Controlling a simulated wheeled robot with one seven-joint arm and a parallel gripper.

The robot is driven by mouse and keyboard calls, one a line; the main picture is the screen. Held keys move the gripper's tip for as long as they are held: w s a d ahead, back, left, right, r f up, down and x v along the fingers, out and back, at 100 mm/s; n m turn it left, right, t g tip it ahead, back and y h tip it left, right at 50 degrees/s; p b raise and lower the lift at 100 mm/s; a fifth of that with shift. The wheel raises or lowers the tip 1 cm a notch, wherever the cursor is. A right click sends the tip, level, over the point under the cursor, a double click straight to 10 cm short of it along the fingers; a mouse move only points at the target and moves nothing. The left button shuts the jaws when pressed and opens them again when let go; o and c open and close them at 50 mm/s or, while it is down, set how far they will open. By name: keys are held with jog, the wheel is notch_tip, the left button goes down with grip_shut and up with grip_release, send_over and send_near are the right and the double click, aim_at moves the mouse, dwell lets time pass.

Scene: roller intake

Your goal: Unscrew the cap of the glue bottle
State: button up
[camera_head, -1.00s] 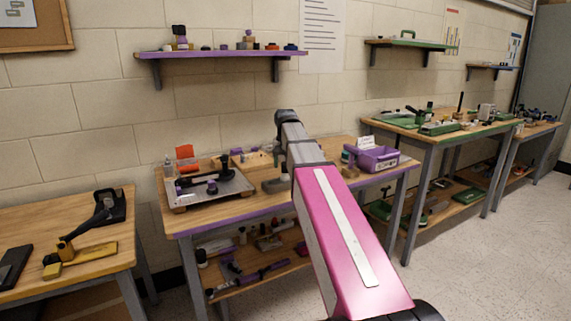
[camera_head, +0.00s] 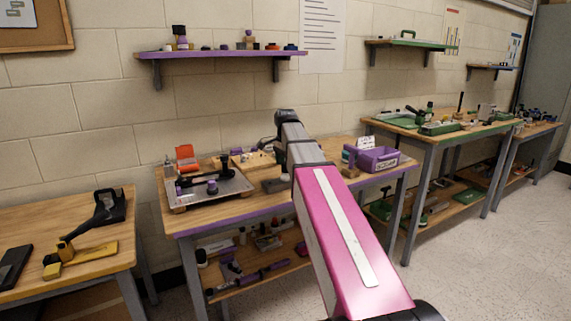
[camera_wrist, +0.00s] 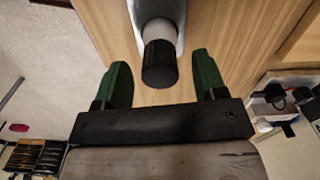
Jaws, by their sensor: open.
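The glue bottle's black cap (camera_wrist: 159,66) shows in the wrist view, on a white neck (camera_wrist: 159,31) and a pale bottle body (camera_wrist: 138,10) cut off by the top edge. My gripper (camera_wrist: 160,60) is open, with one green finger on each side of the cap. A gap shows between the cap and each finger, so neither appears to touch it. In the head view my own arm hides the gripper, and I cannot make out the bottle there.
A purple-edged workbench (camera_head: 240,222) carries a metal plate with small parts (camera_head: 232,187), an orange-red item (camera_head: 186,158) and a purple bin (camera_head: 376,158). Its lower shelf is cluttered. Another bench (camera_head: 85,240) stands left and a green-edged one (camera_head: 440,138) right. Open floor lies at right (camera_head: 480,270).

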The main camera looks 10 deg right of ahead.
jog(key=m, duration=1)
jog(key=shift+c, duration=0.3)
grip_shut()
jog(key=n, duration=0.3)
jog(key=shift+n, duration=0.7)
jog(key=n, duration=0.2)
jog(key=shift+n, duration=1.3)
